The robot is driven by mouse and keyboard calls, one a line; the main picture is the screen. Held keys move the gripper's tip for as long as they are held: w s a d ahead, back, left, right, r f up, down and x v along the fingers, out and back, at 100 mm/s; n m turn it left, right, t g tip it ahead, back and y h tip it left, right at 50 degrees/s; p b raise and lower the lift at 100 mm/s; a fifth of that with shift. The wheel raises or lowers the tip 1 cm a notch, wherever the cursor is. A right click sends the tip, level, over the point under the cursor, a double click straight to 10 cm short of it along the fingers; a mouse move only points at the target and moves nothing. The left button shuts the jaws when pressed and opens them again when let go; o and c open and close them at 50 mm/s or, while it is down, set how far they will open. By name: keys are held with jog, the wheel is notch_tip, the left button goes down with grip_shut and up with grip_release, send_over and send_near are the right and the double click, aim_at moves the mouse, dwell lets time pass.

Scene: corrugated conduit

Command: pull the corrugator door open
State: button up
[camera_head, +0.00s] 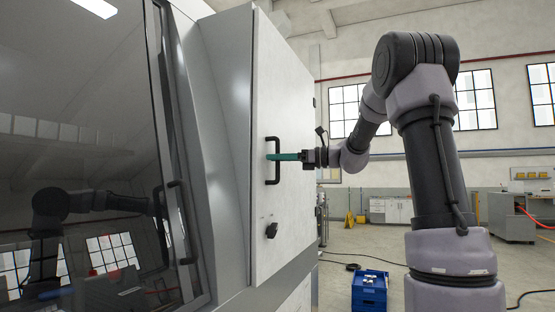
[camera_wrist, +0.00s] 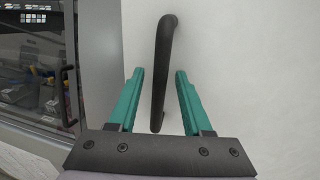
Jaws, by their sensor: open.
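The corrugator door is a pale panel (camera_head: 285,110) with a black bar handle (camera_head: 271,174) and a dark knob (camera_head: 271,230) below it. My gripper (camera_head: 270,157) reaches the handle from the right with its green fingers. In the wrist view the fingers (camera_wrist: 156,78) are open, one on each side of the black handle (camera_wrist: 162,70), with a gap on both sides. The panel appears flush with the machine's grey body.
A dark glass door (camera_head: 85,150) with its own black handle (camera_head: 176,222) is to the left and reflects my arm. A blue crate (camera_head: 370,291) stands on the floor to the right, with a black cable nearby. Grey cabinets (camera_head: 391,210) stand farther back.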

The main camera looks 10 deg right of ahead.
grip_shut()
dwell(1.4)
